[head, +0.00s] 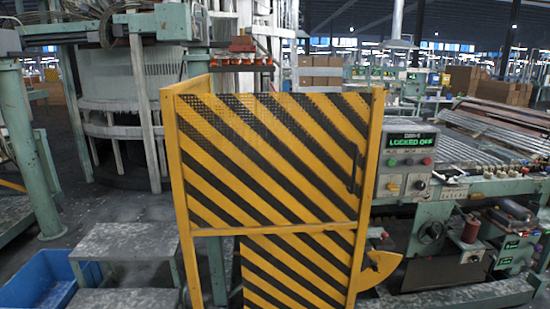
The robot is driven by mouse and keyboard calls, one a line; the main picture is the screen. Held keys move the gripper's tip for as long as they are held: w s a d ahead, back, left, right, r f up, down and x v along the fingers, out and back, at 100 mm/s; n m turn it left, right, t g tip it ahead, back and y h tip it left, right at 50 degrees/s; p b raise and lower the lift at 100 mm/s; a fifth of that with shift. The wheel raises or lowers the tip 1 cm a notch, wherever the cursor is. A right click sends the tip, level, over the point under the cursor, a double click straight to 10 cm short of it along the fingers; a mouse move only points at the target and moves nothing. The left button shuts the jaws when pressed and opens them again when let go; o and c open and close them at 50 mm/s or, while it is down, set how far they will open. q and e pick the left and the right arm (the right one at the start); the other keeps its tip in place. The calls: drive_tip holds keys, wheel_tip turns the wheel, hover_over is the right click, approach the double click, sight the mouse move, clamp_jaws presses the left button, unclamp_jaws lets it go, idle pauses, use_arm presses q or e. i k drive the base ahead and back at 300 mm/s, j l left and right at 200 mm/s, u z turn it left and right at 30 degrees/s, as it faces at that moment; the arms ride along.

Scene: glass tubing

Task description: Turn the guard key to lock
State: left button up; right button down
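A yellow-and-black striped guard gate (270,150) with a mesh upper part stands upright in the middle of the head view. To its right is a grey-green control box (407,163). Its lit display (408,142) reads "LOCKED OFF" in green. A red button (427,161) and other small controls sit below the display. A yellow plate (393,186) is lower on the box, with a small round control (420,185) beside it. I cannot make out which of these, if any, is the guard key. Neither of my grippers is in view.
A green machine bed with glass tubes (515,125) lies at the right. A yellow arrow-shaped piece (380,267) juts out at the gate's lower right. Grey metal steps (125,245) and a blue bin (42,280) stand at the lower left.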

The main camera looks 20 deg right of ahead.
sight(390, 187)
drive_tip(key=z, duration=1.3)
